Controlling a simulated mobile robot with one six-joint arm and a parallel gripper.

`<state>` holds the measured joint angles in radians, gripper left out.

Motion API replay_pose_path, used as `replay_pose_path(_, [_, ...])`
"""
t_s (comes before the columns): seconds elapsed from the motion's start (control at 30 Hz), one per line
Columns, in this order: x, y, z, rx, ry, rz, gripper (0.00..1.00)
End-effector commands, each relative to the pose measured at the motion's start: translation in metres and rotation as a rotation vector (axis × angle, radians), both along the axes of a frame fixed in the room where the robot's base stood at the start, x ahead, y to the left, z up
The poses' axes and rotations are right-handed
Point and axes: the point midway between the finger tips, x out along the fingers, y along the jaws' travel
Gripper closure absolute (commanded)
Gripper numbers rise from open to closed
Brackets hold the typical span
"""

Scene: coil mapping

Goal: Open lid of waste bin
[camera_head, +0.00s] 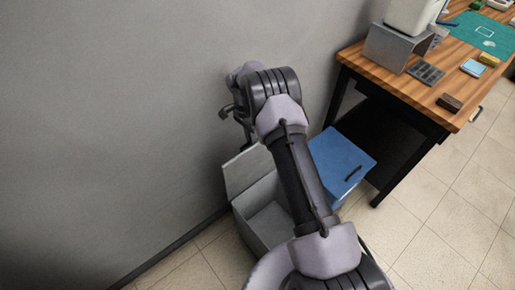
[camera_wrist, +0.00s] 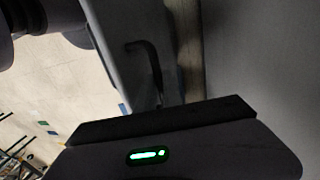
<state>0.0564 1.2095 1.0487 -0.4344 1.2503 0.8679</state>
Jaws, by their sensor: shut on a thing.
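The grey waste bin (camera_head: 266,229) stands on the floor against the wall, partly hidden by my arm. Its grey lid (camera_head: 246,172) is raised at a steep tilt on the wall side, and part of the bin's inside shows. My gripper (camera_wrist: 160,120) is above the lid, close to the wall. In the wrist view a dark curved handle (camera_wrist: 150,62) on a grey panel runs down behind my gripper, which is shut on it. The exact contact is hidden. A second bin's blue lid (camera_head: 342,160) with a dark handle is down, to the right.
A wooden-topped table (camera_head: 388,88) with black legs stands at the right, carrying a grey stand, a dark tray and small blocks. The grey wall (camera_head: 110,120) is close on the left. The tiled floor (camera_head: 440,220) at the lower right is clear.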

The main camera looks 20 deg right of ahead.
Motion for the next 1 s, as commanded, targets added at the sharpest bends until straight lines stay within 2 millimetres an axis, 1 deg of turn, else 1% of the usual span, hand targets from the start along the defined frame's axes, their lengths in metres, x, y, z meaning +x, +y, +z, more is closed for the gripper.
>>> replay_pose_path(0.03, [0.0020,0.0011,-0.0029,0.000,0.001,0.001,1.00])
replay_pose_path(0.2, [0.0065,0.0033,-0.0016,0.001,0.002,-0.001,1.00])
replay_pose_path(0.57, [0.0074,0.0037,-0.0002,0.001,0.002,-0.002,1.00])
replay_pose_path(0.6, [0.0074,0.0037,-0.0001,0.001,0.001,-0.002,0.87])
replay_pose_path(0.67, [0.0075,0.0036,-0.0001,0.001,0.001,-0.002,0.76])
replay_pose_path(0.7, [0.0075,0.0035,0.0000,0.001,0.001,-0.002,0.68])
replay_pose_path(1.0, [0.0077,0.0033,0.0007,0.000,0.001,-0.002,0.67])
